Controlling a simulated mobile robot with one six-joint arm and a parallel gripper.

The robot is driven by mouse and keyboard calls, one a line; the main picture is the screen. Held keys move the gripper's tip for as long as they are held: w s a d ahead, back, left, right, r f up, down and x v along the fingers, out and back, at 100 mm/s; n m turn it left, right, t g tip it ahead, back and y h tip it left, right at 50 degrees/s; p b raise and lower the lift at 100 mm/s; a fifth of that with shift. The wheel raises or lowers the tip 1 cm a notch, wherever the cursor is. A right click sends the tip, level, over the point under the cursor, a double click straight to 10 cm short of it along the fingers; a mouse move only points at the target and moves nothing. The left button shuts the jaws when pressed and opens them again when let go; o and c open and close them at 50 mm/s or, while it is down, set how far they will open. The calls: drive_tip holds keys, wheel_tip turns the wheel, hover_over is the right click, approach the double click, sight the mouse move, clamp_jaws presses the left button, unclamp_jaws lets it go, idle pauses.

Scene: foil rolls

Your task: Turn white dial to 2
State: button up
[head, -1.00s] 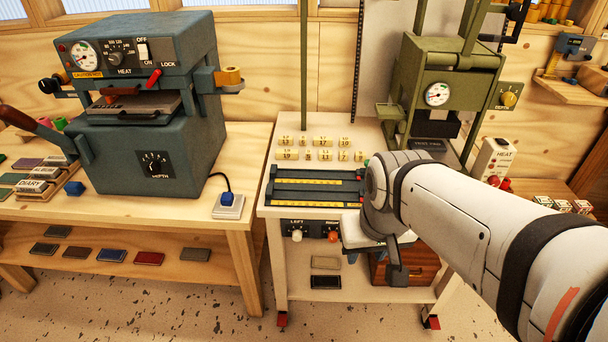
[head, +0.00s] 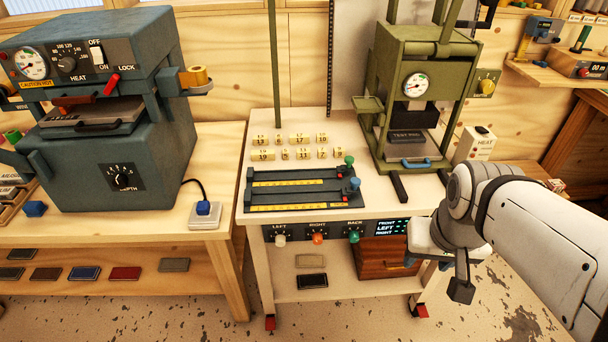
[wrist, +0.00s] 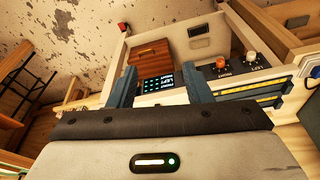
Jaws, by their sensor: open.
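The white dial (head: 280,239) is on the dark front panel of the middle cart, under the label LEFT. Its exact setting is too small to read. An orange dial (head: 317,238) marked RIGHT and a teal dial (head: 354,236) marked BACK sit to its right. A lit display (head: 392,227) is at the panel's right end. My gripper (head: 438,273) is open and empty, right of the panel and well apart from the white dial. In the wrist view the white dial (wrist: 250,57) shows upper right, beyond my open fingers (wrist: 160,76).
Black rails (head: 300,190) and several numbered blocks (head: 290,140) lie on the cart top. A green press (head: 415,90) stands behind. A wooden drawer box (head: 388,258) is below the display. The blue-grey press (head: 95,110) is on the left bench. Floor in front is clear.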

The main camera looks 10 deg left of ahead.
drive_tip(key=shift+o, duration=0.3)
drive_tip(key=w+a+f+n+t+y+b, duration=0.2)
drive_tip(key=w+a+f+t+b, duration=0.1)
drive_tip(key=w+a+f+b, duration=0.6)
wheel_tip(320, 180, down, 2)
drive_tip(key=shift+w+a+f+t+y, duration=0.1)
drive_tip(key=shift+w+a+t+y, duration=0.2)
drive_tip(key=shift+a, duration=0.9)
drive_tip(key=n+t+b, duration=0.2)
drive_tip(key=t+b, duration=1)
drive_tip(key=b, duration=0.9)
approach(281, 245)
drive_tip(key=w, duration=0.3)
drive_tip(key=w+a+b, duration=0.1)
drive_tip(key=w, duration=0.5)
drive_tip(key=shift+a+r, duration=0.2)
